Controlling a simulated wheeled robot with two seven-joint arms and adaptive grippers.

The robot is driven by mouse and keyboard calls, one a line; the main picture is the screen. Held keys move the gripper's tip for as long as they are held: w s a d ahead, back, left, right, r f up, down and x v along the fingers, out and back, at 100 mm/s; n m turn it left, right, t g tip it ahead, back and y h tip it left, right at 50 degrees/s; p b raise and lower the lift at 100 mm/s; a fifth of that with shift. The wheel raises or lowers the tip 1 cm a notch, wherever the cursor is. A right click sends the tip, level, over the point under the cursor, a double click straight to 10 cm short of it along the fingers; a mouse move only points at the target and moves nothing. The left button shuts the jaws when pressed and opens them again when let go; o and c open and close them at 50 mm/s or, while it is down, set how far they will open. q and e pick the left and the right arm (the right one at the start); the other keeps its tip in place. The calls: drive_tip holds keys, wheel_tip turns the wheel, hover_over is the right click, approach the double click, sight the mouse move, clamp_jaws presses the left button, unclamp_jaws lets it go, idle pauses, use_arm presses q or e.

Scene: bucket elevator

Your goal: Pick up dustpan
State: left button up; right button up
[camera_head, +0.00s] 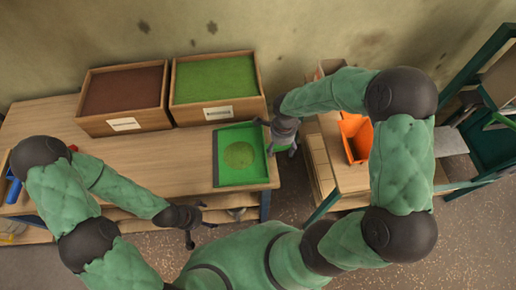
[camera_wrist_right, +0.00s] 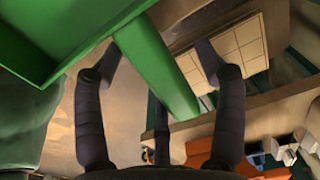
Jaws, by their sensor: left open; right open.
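My right gripper (camera_head: 284,143) is at the right side of the dustpan. In the right wrist view the open fingers of my right gripper (camera_wrist_right: 155,62) stand on either side of the green dustpan handle (camera_wrist_right: 152,68), with gaps visible beside it. The dustpan's body (camera_wrist_right: 75,35) fills the upper left of that view. My left gripper (camera_head: 190,222) is open and empty near the table's front edge.
Two wooden boxes, one with brown material (camera_head: 122,88) and one with green (camera_head: 214,80), stand at the back of the table (camera_head: 150,160). An orange bin (camera_head: 356,138) stands on a lower table to the right. A green-framed machine (camera_head: 490,130) is at far right.

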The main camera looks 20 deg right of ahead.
drive_tip(key=shift+s+a+f, duration=0.1)
drive_tip(key=shift+a, duration=0.25)
drive_tip(key=shift+d, duration=0.1)
drive_tip(key=shift+c, duration=0.5)
drive_tip(key=c, duration=1.3)
